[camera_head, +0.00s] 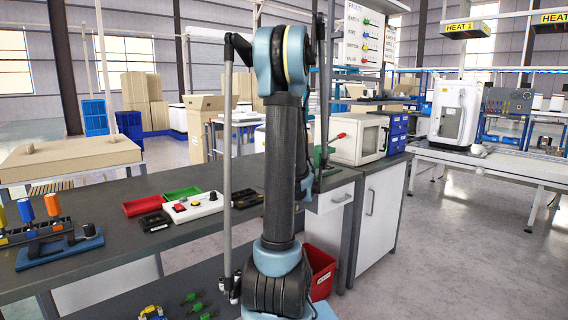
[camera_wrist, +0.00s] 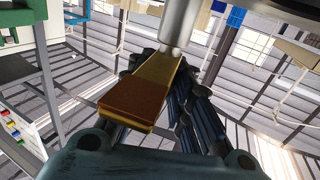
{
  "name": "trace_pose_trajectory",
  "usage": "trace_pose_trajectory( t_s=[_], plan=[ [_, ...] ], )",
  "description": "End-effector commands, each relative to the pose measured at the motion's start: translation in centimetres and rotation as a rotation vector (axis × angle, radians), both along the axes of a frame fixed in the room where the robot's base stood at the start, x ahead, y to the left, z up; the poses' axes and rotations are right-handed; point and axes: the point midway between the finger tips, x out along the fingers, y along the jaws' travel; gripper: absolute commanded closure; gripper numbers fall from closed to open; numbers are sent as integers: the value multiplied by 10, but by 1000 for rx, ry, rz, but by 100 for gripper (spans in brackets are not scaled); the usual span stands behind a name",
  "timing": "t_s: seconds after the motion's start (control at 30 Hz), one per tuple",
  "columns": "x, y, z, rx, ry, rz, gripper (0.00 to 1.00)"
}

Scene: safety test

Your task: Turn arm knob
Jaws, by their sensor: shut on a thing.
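In the wrist view my gripper (camera_wrist: 163,70) has its dark fingers closed around a flat orange-yellow block (camera_wrist: 140,100). A smooth grey cylinder (camera_wrist: 180,22) stands at the fingertips; I cannot tell whether it joins the block. I cannot tell whether the block belongs to the arm knob. In the head view my gripper is not clearly visible, and my arm covers the middle. A white control box (camera_head: 205,211) with small red and dark controls lies on the grey bench (camera_head: 140,210), left of my arm.
Red (camera_head: 143,205) and green (camera_head: 182,193) trays lie near the control box. A red bin (camera_head: 320,270) stands below the bench. A white cabinet (camera_head: 360,138) is at the right. Open floor lies to the right.

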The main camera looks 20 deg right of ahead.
Motion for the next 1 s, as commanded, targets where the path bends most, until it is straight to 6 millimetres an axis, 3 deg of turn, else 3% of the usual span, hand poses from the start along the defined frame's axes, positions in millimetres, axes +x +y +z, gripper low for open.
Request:
trace_pose_trajectory(
  t_s=[0.4, 0.9, 0.93, 1.0],
  plan=[
    [0, 0, 0, -1, 1, 136, 100],
    [0, 1, 0, -1, 1, 151, 100],
    [0, 1, 0, -1, 1, 151, 77],
    [0, 1, 0, -1, 1, 150, 61]
  ],
)
